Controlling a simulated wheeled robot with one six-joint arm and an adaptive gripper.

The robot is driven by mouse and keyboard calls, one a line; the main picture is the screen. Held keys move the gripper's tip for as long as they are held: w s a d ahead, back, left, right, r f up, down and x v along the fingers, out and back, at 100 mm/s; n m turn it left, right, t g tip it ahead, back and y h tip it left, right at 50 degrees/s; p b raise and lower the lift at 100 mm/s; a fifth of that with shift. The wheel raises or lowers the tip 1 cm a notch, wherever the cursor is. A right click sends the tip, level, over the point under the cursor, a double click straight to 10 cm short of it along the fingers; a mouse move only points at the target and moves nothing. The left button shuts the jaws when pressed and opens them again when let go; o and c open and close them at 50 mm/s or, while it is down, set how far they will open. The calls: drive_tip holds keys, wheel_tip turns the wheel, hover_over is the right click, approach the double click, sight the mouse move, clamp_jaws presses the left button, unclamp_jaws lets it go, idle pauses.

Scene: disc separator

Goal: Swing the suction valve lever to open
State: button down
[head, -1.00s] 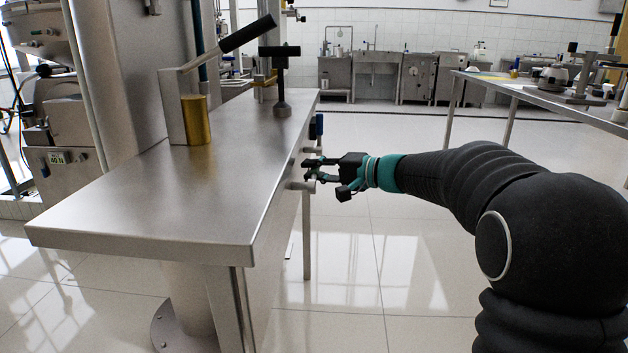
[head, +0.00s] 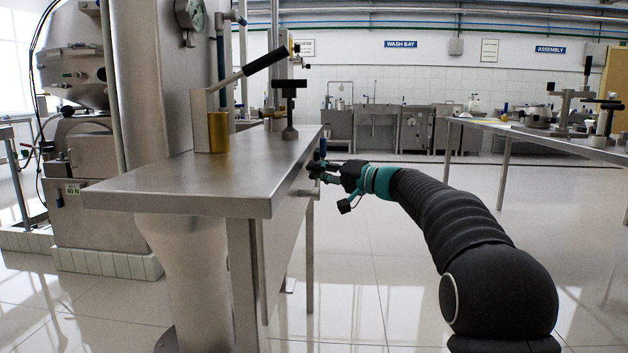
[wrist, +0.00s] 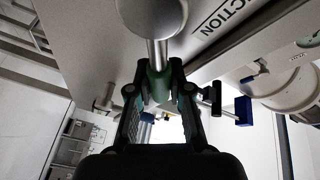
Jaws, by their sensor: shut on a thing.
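My gripper (wrist: 158,82) is shut on the lever, with a dark finger on each side of the rod. In the head view my gripper (head: 320,170) is at the right side of the steel bench, just below its top. The lever is too small and covered there to make out.
The steel bench (head: 160,190) stands left of my arm. A blue-handled fitting (wrist: 243,110) is close to the right of my fingers in the wrist view. A black-handled press (head: 265,62) stands on the bench. The floor to the right is clear up to another table (head: 540,133).

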drive_tip(key=shift+d, duration=0.15)
idle(0.3)
drive_tip(key=c, duration=1.1)
unclamp_jaws()
drive_tip(key=shift+d, duration=0.1)
drive_tip(key=shift+o, duration=0.2)
drive_tip(key=shift+a, duration=0.2)
drive_tip(key=v, duration=1.2)
